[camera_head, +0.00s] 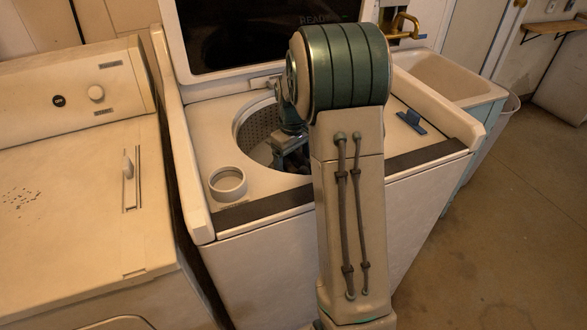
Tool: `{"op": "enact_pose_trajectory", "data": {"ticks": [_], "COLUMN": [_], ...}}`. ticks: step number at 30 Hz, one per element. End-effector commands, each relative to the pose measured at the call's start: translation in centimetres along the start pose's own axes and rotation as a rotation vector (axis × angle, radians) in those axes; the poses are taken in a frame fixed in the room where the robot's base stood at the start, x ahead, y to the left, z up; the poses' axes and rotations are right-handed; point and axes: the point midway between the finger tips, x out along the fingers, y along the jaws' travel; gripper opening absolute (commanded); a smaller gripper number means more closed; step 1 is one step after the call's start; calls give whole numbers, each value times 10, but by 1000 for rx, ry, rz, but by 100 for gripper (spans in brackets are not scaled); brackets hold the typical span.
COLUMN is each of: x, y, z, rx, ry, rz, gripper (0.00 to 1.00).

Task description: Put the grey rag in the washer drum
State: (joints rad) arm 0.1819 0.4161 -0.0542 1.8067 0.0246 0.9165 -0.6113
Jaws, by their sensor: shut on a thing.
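The washer drum (256,131) is the round, perforated metal tub under the open lid of the middle machine. My gripper (288,163) reaches down inside the drum opening, behind my arm. It is small and dark in this view, and its fingertips are mostly hidden. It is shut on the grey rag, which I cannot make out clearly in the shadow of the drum. My arm covers the right part of the opening.
The raised lid (270,35) stands behind the drum. A round white ring (228,183) sits on the washer top at left, and a blue object (411,121) at right. A dryer (75,190) stands at left. A sink (450,78) with a brass tap (403,25) is at right.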

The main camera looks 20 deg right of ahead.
Motion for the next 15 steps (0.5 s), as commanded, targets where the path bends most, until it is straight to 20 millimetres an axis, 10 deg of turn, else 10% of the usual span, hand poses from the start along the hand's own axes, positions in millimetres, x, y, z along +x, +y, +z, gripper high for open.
{"op": "enact_pose_trajectory", "data": {"ticks": [15], "x": [31], "y": [0], "z": [0], "rx": [0], "ry": [0], "rz": [0], "gripper": [58]}}
